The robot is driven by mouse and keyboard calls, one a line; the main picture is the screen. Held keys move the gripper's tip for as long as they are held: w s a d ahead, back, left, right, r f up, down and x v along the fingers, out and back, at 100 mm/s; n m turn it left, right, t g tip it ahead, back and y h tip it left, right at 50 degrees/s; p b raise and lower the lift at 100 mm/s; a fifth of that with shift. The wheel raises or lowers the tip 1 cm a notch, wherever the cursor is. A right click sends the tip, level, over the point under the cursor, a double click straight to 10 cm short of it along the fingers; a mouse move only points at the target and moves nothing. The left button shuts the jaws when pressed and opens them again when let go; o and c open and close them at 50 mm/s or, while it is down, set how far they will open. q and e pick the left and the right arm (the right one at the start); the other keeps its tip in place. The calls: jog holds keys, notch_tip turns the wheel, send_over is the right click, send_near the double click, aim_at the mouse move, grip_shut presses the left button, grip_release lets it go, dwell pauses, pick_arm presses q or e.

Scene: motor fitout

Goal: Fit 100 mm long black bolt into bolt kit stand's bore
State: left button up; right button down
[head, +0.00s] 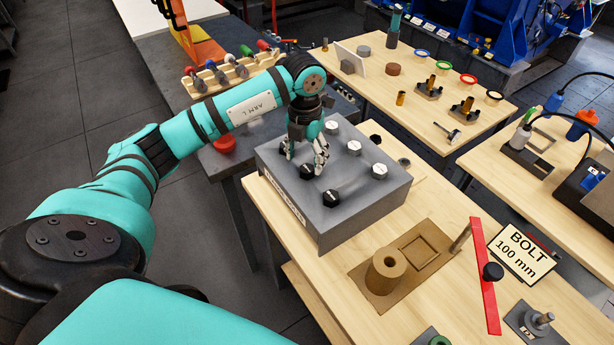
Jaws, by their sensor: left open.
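My left gripper (308,170) is open, fingers pointing down over the grey box-shaped stand (335,232). Its fingertips are close to a black round head (306,172) on the stand's top; I cannot tell if they touch it. Another black head (332,198) stands nearer the front. Silvery heads with white tops (379,172) form a row behind. The stand's front label is too small to read, and no empty bore is clear. A sign reading BOLT 100 mm (522,253) stands at the right. My right gripper is out of view.
A brown plate with a hollow cylinder (387,270) lies right of the stand. A red bar (486,275) with a black knob and a grey fixture with a metal stud (540,320) are further right. A back table (430,120) carries small parts. A rack of coloured tools (232,72) stands behind my arm.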

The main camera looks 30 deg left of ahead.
aim_at(306, 170)
pick_arm(q)
notch_tip(306, 170, down, 4)
jog(key=shift+r+p, duration=0.15)
jog(key=shift+p, duration=0.75)
jog(key=shift+f, duration=0.4)
jog(key=shift+c, duration=0.3)
grip_shut()
jog(key=shift+w+r, duration=0.1)
